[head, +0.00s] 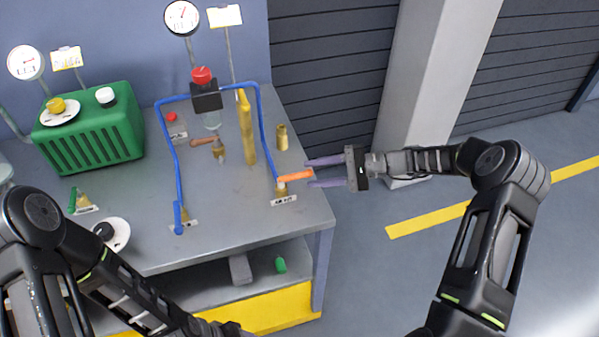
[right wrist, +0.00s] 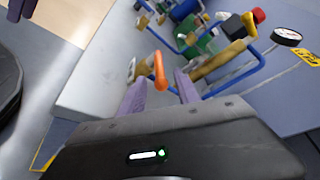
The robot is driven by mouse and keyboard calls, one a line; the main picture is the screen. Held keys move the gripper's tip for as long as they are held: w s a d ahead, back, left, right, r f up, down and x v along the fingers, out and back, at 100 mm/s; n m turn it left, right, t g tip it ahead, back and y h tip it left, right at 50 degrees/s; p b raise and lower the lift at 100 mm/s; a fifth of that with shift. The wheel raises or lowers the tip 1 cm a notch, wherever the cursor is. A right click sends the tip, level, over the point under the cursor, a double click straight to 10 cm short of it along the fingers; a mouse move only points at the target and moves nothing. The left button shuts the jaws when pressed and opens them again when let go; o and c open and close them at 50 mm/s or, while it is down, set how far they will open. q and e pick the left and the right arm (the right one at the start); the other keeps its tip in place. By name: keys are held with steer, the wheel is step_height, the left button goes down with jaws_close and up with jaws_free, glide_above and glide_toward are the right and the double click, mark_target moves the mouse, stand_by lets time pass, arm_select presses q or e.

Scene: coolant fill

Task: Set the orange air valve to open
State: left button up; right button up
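The orange air valve handle (head: 295,175) sits at the right front of the grey bench, on a brass fitting (head: 281,188) with a small label plate at its base. The handle points right, toward my right gripper (head: 326,173). That gripper is open, with its two purple fingers on either side of the handle's outer end in the head view. In the right wrist view the orange handle (right wrist: 160,70) shows between and beyond the purple fingers (right wrist: 160,92); I cannot tell if they touch it. My left arm crosses the lower left of the head view; its gripper is not clearly visible.
A blue pipe frame (head: 262,125) rises behind the valve. A yellow bar (head: 246,125) and a brass cylinder (head: 282,137) stand nearby. A green tank (head: 90,130), gauges and other valves are to the left. The floor right of the bench is clear.

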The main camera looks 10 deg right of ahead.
mark_target(295, 178)
steer(key=shift+p+x, duration=0.55)
steer(key=shift+x, duration=1.75)
steer(key=shift+c, duration=0.5)
jaws_close()
